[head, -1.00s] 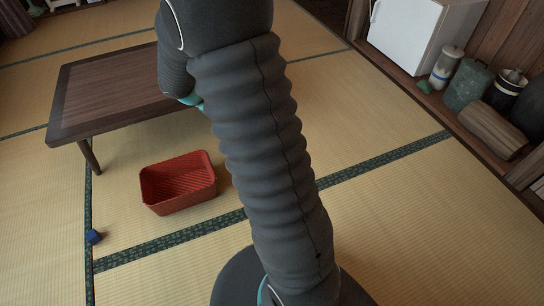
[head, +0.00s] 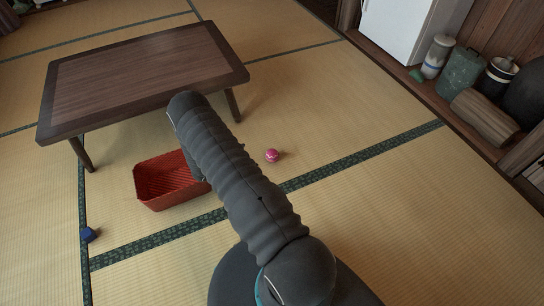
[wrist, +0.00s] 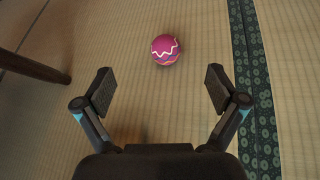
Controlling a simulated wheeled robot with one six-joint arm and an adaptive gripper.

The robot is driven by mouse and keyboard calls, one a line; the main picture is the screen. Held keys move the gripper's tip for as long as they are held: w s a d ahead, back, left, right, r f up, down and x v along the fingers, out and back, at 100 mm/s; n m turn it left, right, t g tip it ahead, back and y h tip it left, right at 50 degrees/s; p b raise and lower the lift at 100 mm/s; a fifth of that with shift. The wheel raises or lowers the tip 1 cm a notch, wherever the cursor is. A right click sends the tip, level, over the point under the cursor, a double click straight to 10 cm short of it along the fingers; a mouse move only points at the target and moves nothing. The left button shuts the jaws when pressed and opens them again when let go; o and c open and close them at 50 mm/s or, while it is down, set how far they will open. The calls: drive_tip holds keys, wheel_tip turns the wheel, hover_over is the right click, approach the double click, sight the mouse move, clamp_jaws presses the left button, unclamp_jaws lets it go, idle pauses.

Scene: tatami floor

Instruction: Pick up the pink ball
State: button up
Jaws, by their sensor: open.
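The pink ball (head: 272,156) lies on the tatami floor, right of my arm and the red basket in the head view. In the wrist view the pink ball (wrist: 165,49) has a white zigzag line and sits ahead of the fingertips, roughly centred between them. My gripper (wrist: 160,88) is open and empty, its two fingers spread wide, with the ball apart from both.
A red basket (head: 150,196) stands partly behind my arm. A low wooden table (head: 140,75) is behind it; its leg (wrist: 35,66) shows left in the wrist view. A blue cube (head: 88,235) lies at left. Floor right of the ball is clear.

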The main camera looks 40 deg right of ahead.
drive_tip(key=n, duration=0.1)
approach(268, 157)
drive_tip(key=shift+s+a+r+t, duration=0.4)
drive_tip(key=shift+s+a+r, duration=0.15)
drive_tip(key=shift+s+a, duration=0.2)
drive_tip(key=shift+d+f, duration=0.25)
drive_tip(key=x, duration=0.8)
drive_tip(key=shift+w+x, duration=0.25)
drive_tip(key=shift+x, duration=1.05)
drive_tip(key=shift+w+x, duration=0.25)
drive_tip(key=shift+x, duration=1.05)
drive_tip(key=shift+a, duration=0.1)
drive_tip(key=c, duration=1.1)
